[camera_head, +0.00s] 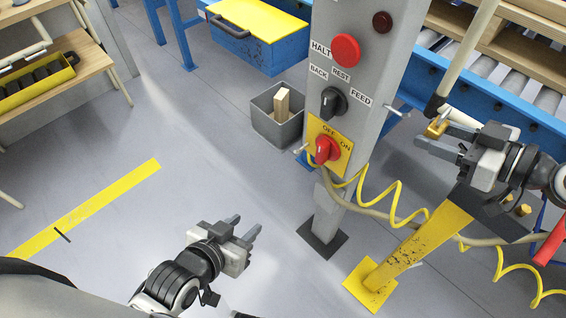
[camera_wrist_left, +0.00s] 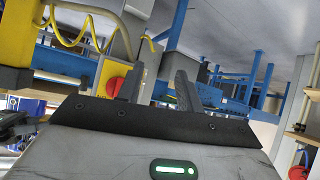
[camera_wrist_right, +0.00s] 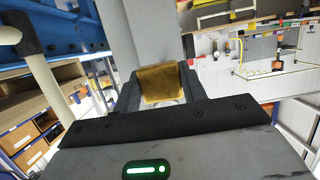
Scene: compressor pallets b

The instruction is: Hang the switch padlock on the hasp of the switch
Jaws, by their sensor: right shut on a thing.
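The padlock (camera_head: 437,128) is a small brass block held between the fingers of my right gripper (camera_head: 448,136). In the right wrist view the brass padlock (camera_wrist_right: 161,84) fills the gap between the shut fingers. Its shackle is hard to make out. The red switch (camera_head: 326,149) sits on a yellow plate marked OFF and ON, low on the grey post; the padlock is to its right, apart from it. The hasp (camera_head: 302,149) seems to be the small pale piece at the plate's left edge. My left gripper (camera_head: 246,228) is open and empty, left of the post's foot.
The grey control post (camera_head: 360,60) carries a red HALT button (camera_head: 345,50) and a black selector (camera_head: 333,101). A yellow coiled hose (camera_head: 395,205) hangs right of the switch. A grey bin (camera_head: 278,118) stands behind the post.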

